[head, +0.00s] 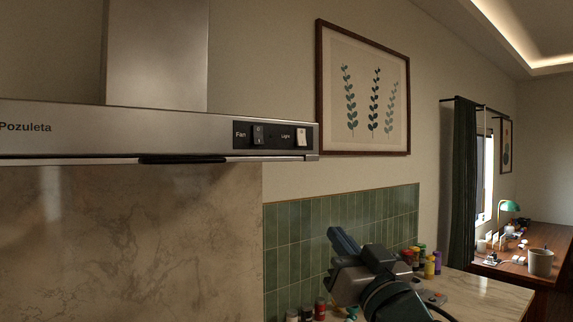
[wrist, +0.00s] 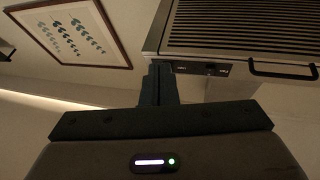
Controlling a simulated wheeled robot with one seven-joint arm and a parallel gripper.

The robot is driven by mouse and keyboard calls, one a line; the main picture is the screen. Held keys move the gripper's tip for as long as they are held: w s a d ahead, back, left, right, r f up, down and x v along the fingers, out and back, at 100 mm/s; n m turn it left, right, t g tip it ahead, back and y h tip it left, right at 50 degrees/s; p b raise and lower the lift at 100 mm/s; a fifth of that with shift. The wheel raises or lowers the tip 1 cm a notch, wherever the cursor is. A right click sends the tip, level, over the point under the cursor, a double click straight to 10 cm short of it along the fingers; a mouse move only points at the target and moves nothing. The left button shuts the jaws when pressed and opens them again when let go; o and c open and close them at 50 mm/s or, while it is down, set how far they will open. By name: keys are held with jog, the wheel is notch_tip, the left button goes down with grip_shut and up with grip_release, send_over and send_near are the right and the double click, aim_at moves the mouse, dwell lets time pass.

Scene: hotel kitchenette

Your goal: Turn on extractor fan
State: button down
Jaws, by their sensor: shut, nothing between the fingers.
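The steel extractor hood (head: 70,125) spans the upper left of the head view. Its black control panel at the right end has a dark rocker labelled "Fan" (head: 258,134) and a white rocker labelled "Light" (head: 301,137). My gripper (head: 338,236) is below and to the right of the panel, apart from it, fingers together and angled upward. In the wrist view, my gripper (wrist: 158,72) is shut and empty, near the hood's edge (wrist: 225,68). The panel there is small and dark, partly behind the fingers, so I cannot read the switch states.
A framed plant picture (head: 364,88) hangs right of the hood. Spice jars (head: 320,308) and bottles (head: 432,262) stand on the counter (head: 490,290) below my gripper. The air in front of the panel is clear. A black handle (wrist: 285,72) shows on the hood.

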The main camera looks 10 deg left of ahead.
aim_at(259, 136)
jog(key=s+a+r+n+g+y+p, duration=0.1)
jog(key=s+a+r+n+g+y, duration=0.1)
jog(key=r+y, duration=0.5)
jog(key=s+a+r+n, duration=0.1)
jog(key=s+r+n, duration=0.1)
jog(key=s, duration=0.1)
jog(key=shift+a+g+p, duration=0.2)
jog(key=shift+g+p, duration=0.1)
jog(key=shift+p, duration=0.05)
jog(key=p+x, duration=0.2)
jog(key=x, duration=0.2)
jog(key=f+p+x, duration=0.1)
jog(key=p+x, duration=0.1)
jog(key=x, duration=0.2)
jog(key=a+p+x, duration=0.1)
jog(key=p+x, duration=0.1)
jog(key=x, duration=0.2)
jog(key=shift+w+f, duration=0.2)
jog(key=shift+w, duration=0.25)
jog(key=shift+w+a+f+p, duration=0.15)
jog(key=shift+w+a+p, duration=0.1)
jog(key=shift+a+p, duration=0.15)
